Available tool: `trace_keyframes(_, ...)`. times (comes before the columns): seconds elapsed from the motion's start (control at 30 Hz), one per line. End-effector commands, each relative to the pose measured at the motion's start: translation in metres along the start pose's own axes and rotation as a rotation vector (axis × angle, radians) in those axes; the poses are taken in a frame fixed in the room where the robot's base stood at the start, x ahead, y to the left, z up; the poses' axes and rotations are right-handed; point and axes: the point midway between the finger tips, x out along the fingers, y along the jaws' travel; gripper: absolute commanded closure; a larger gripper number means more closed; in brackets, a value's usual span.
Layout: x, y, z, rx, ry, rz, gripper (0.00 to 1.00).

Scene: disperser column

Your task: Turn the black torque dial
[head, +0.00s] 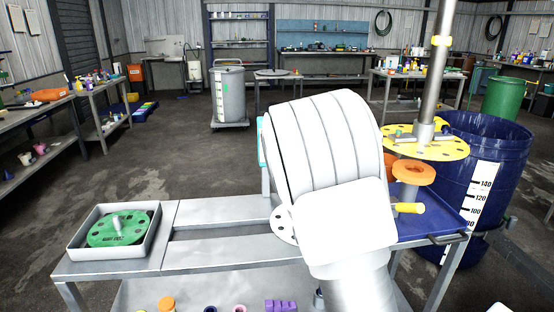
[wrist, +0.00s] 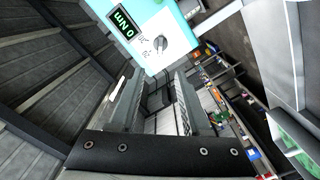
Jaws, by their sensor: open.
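In the wrist view the small dark torque dial (wrist: 160,44) sits on the pale front of a teal-edged control box (wrist: 182,62). A black display (wrist: 125,21) beside it reads 0 Nm in green. My gripper (wrist: 157,88) is open and empty. Its two fingers point toward the box, with the dial a little beyond the fingertips and apart from them. In the head view my white arm hides the gripper, the dial and most of the box; only a teal strip of the box (head: 262,142) shows left of the arm.
A metal bench (head: 215,215) stands in front of me, with a tray (head: 75,240) holding a green disc (head: 118,232) at left. A blue drum (head: 485,150), a steel shaft (head: 434,70) and a yellow disc (head: 440,149) are close at right. Open floor (head: 170,130) lies behind the bench.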

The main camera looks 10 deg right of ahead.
Motion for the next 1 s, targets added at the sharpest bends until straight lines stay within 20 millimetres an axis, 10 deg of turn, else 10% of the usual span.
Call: trace_keyframes(1.0, 0.135, -0.002, -0.001, -0.018, 0.015, 0.008, 0.53)
